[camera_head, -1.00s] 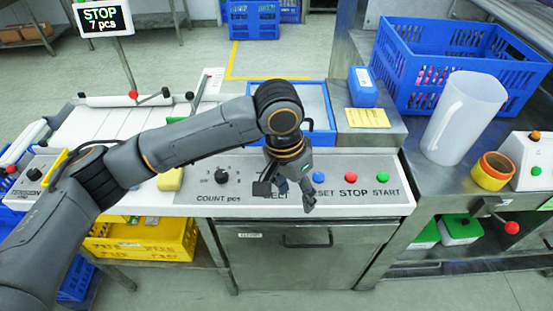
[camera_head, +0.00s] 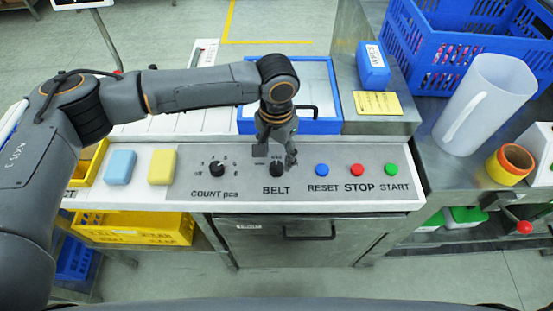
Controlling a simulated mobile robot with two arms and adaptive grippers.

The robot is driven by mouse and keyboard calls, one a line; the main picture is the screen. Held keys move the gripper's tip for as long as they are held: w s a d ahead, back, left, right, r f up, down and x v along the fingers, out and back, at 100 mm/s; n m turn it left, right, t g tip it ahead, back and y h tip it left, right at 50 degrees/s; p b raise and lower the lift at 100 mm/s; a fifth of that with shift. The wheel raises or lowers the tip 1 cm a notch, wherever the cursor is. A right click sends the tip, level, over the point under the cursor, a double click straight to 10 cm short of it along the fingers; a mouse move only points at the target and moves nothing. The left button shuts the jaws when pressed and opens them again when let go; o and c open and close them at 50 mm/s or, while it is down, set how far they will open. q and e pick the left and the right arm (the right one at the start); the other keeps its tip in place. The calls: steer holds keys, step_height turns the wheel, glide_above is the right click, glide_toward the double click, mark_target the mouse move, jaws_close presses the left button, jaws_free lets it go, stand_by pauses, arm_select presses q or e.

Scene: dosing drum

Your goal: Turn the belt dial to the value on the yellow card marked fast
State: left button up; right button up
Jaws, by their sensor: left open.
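The belt dial (camera_head: 277,169) is a small black knob above the word BELT on the grey control panel (camera_head: 240,192). My left gripper (camera_head: 275,157) is open and hangs pointing down just above and behind the dial. I cannot tell whether its fingers touch the knob, and they hide part of the dial's scale. A yellow card (camera_head: 378,103) lies on the steel surface at the right, in front of a blue box; its writing is too small to read. My right gripper is not in view.
Left of the belt dial is the count dial (camera_head: 216,169). Right of it are the blue reset (camera_head: 321,170), red stop (camera_head: 357,170) and green start (camera_head: 391,169) buttons. A blue-rimmed tray (camera_head: 328,126) sits behind. A white jug (camera_head: 483,105) stands at right.

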mark_target(276, 166)
arm_select(q)
step_height(276, 166, down, 2)
steer(key=shift+s+f, duration=0.1)
steer(key=shift+f, duration=0.85)
steer(key=shift+c, duration=0.8)
steer(key=c, duration=1)
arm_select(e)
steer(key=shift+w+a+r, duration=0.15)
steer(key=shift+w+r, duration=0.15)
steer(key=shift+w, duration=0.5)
